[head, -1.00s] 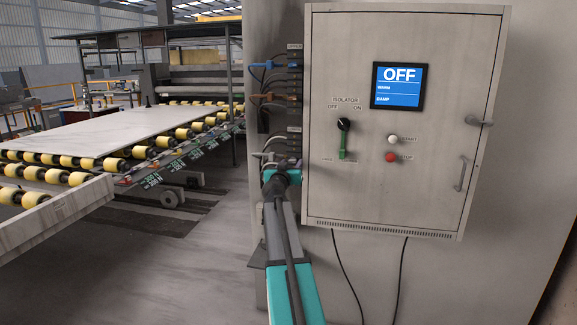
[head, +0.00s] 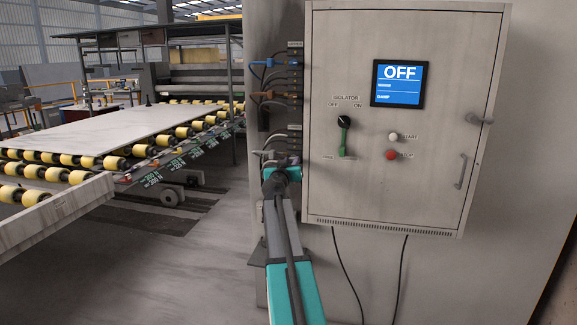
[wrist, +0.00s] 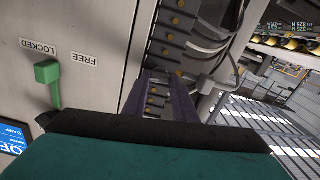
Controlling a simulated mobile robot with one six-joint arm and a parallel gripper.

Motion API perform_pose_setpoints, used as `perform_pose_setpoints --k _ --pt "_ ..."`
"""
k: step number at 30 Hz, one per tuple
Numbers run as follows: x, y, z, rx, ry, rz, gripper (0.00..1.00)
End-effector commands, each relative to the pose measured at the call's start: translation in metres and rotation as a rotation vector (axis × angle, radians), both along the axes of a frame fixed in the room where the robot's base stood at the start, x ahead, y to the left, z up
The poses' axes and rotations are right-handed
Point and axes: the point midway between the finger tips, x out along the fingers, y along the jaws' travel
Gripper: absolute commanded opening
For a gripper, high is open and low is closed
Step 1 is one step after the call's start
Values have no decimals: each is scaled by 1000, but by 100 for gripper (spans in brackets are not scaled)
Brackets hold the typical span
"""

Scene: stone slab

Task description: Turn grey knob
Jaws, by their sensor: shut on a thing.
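My gripper (head: 277,160) is at the lower fittings on the wall, left of the grey control cabinet (head: 340,200). A small grey fitting, which I take for the grey knob (head: 268,153), shows at its tip in the head view. The jaws are shut on it, though the grip itself is mostly hidden by my wrist. In the wrist view, two dark purple fingers (wrist: 160,80) reach toward a strip with several yellow-centred fittings. The knob cannot be made out there.
The cabinet has a screen (head: 398,84) reading OFF, a black isolator switch (head: 344,120), a green lever (head: 345,140), a white button (head: 393,136) and a red button (head: 391,155). Blue (head: 270,63) and orange (head: 270,95) fittings sit above my gripper. A roller conveyor (head: 100,155) stands left.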

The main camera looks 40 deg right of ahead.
Motion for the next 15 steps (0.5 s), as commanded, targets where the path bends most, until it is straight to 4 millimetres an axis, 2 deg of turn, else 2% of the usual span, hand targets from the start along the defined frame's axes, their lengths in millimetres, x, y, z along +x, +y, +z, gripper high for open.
perform_pose_setpoints --k 15 --pt "-2 -4 0 -160 254 -7 3"
